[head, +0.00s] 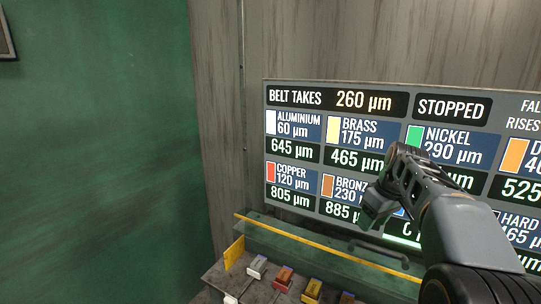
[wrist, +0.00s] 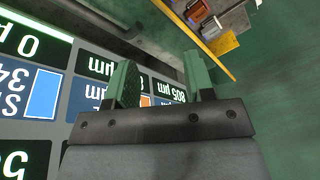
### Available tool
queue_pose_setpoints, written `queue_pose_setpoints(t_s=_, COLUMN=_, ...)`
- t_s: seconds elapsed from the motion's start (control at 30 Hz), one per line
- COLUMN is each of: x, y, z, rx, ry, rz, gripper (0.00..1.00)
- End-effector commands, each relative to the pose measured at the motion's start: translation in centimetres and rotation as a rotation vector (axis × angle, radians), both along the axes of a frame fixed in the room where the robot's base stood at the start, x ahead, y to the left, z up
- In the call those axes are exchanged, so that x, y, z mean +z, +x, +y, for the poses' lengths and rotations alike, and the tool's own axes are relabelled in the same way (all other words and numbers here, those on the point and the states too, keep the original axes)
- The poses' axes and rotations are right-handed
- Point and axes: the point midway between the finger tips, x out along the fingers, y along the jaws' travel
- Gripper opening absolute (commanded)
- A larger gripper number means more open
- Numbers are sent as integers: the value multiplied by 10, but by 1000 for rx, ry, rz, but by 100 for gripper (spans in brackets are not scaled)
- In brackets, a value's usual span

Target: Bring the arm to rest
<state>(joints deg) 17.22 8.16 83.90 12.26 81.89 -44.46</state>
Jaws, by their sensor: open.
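My gripper (head: 376,208) is raised in front of the display board (head: 295,176) in the head view, and hides part of its middle. In the wrist view my gripper (wrist: 161,78) has its two green-faced fingers apart, with nothing between them. The board and a yellow-edged ledge show beyond the fingers there, upside down. My arm comes in from the lower right of the head view.
The board reads "BELT TAKES 260 µm" and "STOPPED". Below it are a yellow rail (head: 330,250) and several small coloured blocks, including a red one (head: 283,277), on a grey surface. A green wall (head: 90,150) stands at the left.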

Motion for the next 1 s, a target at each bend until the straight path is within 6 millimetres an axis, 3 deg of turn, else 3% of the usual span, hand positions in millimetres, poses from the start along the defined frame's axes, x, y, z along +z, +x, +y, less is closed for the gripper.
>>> queue_pose_setpoints(t_s=0.03, x=-1, y=-18, z=15, rx=-41, ry=-14, rz=-13, gripper=48)
queue_pose_setpoints(t_s=0.2, x=-18, y=-74, z=51, rx=-200, ry=-48, rz=-63, gripper=48)
queue_pose_setpoints(t_s=0.5, x=-71, y=-156, z=84, rx=-400, ry=-48, rz=-165, gripper=48)
queue_pose_setpoints(t_s=0.7, x=-96, y=-181, z=91, rx=-462, ry=-33, rz=-204, gripper=48)
queue_pose_setpoints(t_s=1.0, x=-104, y=-189, z=94, rx=-482, ry=-27, rz=-215, gripper=48)
